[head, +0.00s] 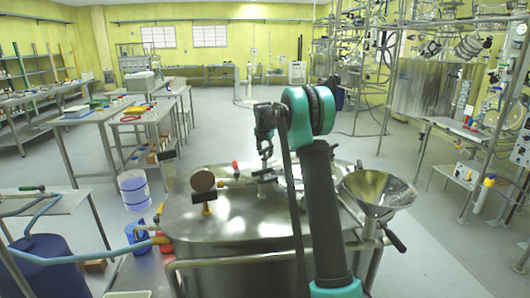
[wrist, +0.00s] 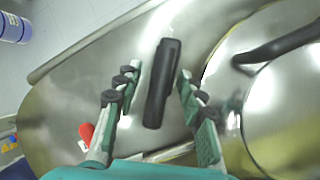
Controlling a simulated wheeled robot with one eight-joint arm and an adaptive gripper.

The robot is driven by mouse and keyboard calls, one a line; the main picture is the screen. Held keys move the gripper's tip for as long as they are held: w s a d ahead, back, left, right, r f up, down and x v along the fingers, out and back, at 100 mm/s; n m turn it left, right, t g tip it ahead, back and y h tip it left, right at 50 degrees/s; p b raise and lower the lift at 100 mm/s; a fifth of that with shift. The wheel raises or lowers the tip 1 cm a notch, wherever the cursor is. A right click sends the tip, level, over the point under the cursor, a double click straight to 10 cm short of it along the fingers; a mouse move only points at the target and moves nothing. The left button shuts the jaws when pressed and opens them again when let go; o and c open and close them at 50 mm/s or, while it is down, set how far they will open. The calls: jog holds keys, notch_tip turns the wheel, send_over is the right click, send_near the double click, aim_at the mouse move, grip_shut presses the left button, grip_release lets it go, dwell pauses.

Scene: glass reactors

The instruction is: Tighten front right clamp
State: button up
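The steel vessel (head: 230,225) stands in front of me with black-handled clamps on its top. In the wrist view, a black clamp handle (wrist: 162,85) points up the picture between the fingers of my gripper (wrist: 155,85). The fingers are apart, one on each side of the handle, with visible gaps. Whether the handle lies level with the fingertips or below them is not clear. A second black handle (wrist: 275,48) lies at the right, by a round steel rim. In the head view, my gripper (head: 265,152) is above the lid; my arm hides part of the top.
A steel funnel (head: 375,190) stands at the vessel's right side, with a black handle (head: 395,238) below it. A blue drum (head: 45,265) is at lower left.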

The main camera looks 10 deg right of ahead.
grip_shut()
jog(key=shift+m, duration=0.3)
jog(key=m+h, duration=0.1)
jog(key=m, duration=0.2)
jog(key=shift+m+g+h, duration=0.3)
jog(key=shift+g, duration=0.1)
jog(key=m+g+h, duration=0.1)
jog(key=m, duration=0.3)
jog(key=m+g, duration=0.1)
jog(key=m, duration=0.1)
jog(key=m+g+h, duration=0.1)
jog(key=m, duration=0.2)
jog(key=shift+s, duration=0.1)
jog(key=m+g, duration=0.2)
jog(key=m, duration=0.2)
jog(key=shift+s+m, duration=0.1)
jog(key=shift+m, duration=0.2)
